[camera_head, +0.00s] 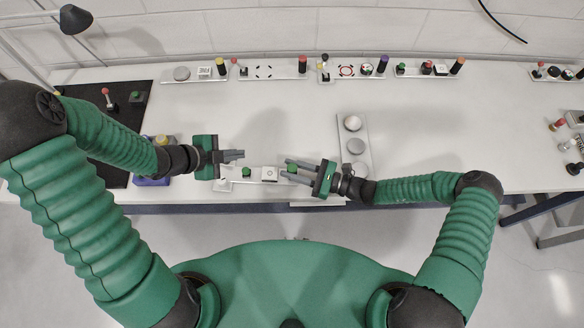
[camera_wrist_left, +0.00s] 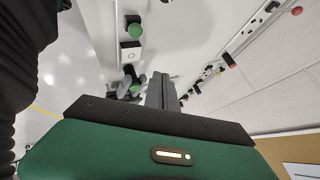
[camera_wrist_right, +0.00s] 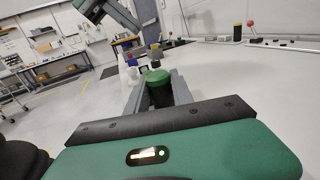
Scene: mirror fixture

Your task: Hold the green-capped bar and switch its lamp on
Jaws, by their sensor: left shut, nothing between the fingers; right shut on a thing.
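A green-capped dark bar (camera_wrist_right: 159,92) stands between the fingers of my right gripper (camera_head: 288,168), which is shut on it; its cap also shows in the left wrist view (camera_wrist_left: 135,88). The bar is at the right end of a pale strip at the table's front edge. Left of it on the strip are a white block with a small ring mark (camera_head: 269,174) and a green knob or lamp (camera_head: 246,172); I cannot tell whether it is lit. My left gripper (camera_head: 243,155) is shut and empty, near the green knob and apart from it in the head view.
A panel with round pale discs (camera_head: 355,146) stands right of the right gripper. A dark mat (camera_head: 130,120) with a red-tipped lever lies at the left. Several strips with buttons and knobs line the back (camera_head: 270,72). The table middle (camera_head: 265,115) is clear.

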